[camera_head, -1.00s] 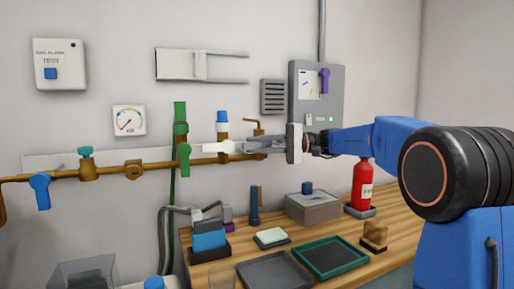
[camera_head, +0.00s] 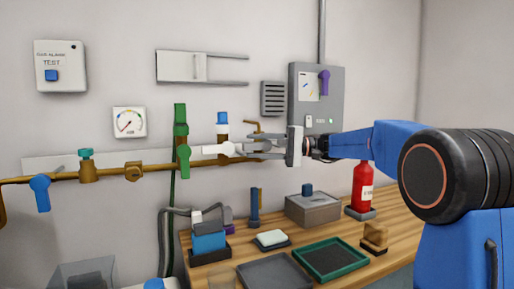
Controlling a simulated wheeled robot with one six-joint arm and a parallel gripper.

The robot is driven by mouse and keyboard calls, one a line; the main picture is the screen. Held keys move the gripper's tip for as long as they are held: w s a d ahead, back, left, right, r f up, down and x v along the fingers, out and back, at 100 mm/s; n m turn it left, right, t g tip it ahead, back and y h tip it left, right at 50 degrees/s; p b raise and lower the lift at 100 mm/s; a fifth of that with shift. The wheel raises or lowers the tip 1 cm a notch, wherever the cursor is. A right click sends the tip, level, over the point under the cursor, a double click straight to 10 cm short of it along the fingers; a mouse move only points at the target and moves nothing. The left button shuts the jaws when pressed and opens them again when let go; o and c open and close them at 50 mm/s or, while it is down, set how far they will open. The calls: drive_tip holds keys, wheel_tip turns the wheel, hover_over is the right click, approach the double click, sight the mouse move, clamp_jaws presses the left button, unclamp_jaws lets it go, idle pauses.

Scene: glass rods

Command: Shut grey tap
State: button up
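A pale grey-white lever tap (camera_head: 214,150) sits on the brass pipe below a blue-capped fitting. Its handle lies roughly level, along the pipe, pointing left. My gripper (camera_head: 250,145) is just right of this tap, in front of the pipe. Its two thin fingers point left and stand apart, one above the other, with nothing seen between them. Whether a fingertip touches the tap cannot be told from this view.
A blue lever (camera_head: 41,192) and teal knob (camera_head: 86,153) are farther left. A grey box (camera_head: 317,95) is on the wall. Below, the bench (camera_head: 345,226) holds trays and a red extinguisher (camera_head: 362,188).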

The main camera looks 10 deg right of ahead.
drive_tip(key=shift+d, duration=0.15)
drive_tip(key=s+d, duration=0.1)
drive_tip(key=d, duration=1.6)
drive_tip(key=shift+s+f, duration=0.15)
drive_tip(key=s+a+f+m+h, duration=0.1)
drive_tip(key=s+a+f+h, duration=0.3)
drive_tip(key=s+f, duration=0.45)
drive_tip(key=s+a+f+m+h, duration=0.1)
drive_tip(key=s+a+f+h, duration=0.45)
drive_tip(key=s, duration=0.65)
drive_tip(key=s+d+f+n+t+h, duration=0.1)
drive_tip(key=s+d+f+h, duration=0.3)
drive_tip(key=s+f, duration=0.6)
drive_tip(key=s+d+f+n+t+h, duration=0.2)
drive_tip(key=s+d+f+h, duration=0.2)
drive_tip(key=s+d+f, duration=0.3)
drive_tip(key=s+f, duration=0.3)
drive_tip(key=shift+s+d+f+t+h, duration=0.25)
drive_tip(key=shift+s+f+t+h, duration=0.05)
drive_tip(key=shift+s+f+h, duration=0.1)
